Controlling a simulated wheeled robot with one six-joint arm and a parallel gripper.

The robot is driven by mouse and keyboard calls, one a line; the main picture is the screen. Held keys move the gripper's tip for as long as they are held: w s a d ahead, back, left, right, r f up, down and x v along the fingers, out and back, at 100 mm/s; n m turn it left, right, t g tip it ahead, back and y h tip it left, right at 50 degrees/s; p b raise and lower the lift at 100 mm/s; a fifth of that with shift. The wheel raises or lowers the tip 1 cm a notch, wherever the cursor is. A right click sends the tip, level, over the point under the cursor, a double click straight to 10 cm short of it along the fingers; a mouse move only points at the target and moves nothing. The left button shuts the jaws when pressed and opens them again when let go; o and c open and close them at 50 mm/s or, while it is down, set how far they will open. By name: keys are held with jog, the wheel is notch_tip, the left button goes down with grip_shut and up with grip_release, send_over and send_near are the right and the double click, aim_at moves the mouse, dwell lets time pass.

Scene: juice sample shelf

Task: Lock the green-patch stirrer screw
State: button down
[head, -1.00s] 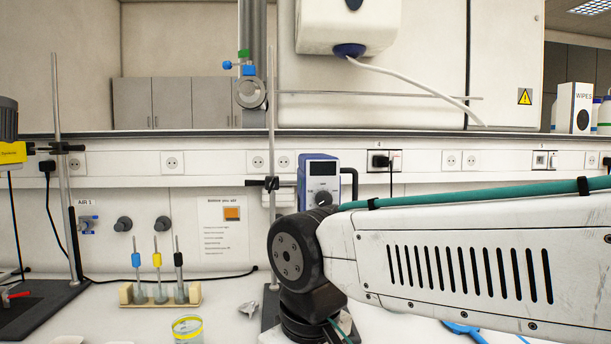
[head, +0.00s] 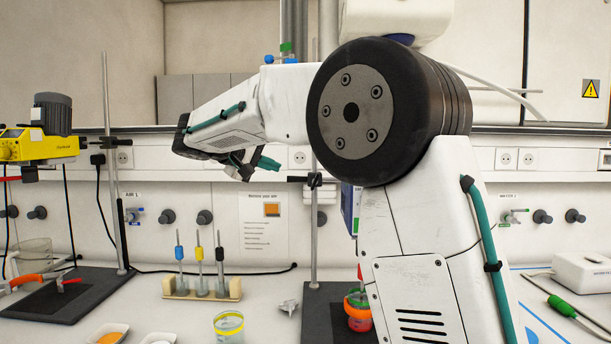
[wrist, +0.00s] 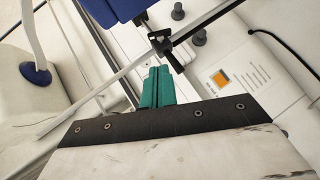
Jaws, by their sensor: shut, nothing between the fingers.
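The green patch (head: 286,46) shows high on the grey vertical column (head: 299,18) behind my arm in the head view. A blue screw (head: 268,59) sits just below and left of it; my arm hides the parts beneath. My gripper (head: 270,163) is at the far end of my arm, left of the thin stand rod, well below the patch and apart from it. In the wrist view its teal fingers (wrist: 157,86) are together and empty. The green patch cannot be made out in the wrist view.
A yellow motor unit (head: 40,145) hangs at left. A rack with several coloured-top rods (head: 202,290), a glass jar (head: 229,326) and a red-orange container (head: 359,318) stand on the bench. A black clamp (wrist: 160,42) on a rod is near my fingers.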

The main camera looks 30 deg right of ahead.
jog(key=w, duration=0.2)
send_near(315, 181)
jog(key=w+d, duration=0.3)
jog(key=w, duration=0.2)
jog(key=shift+h, duration=0.4)
jog(key=s+d, duration=0.1)
jog(key=s+d+f, duration=0.1)
jog(key=d, duration=0.1)
jog(key=shift+d+f, duration=0.1)
jog(key=shift+d, duration=0.1)
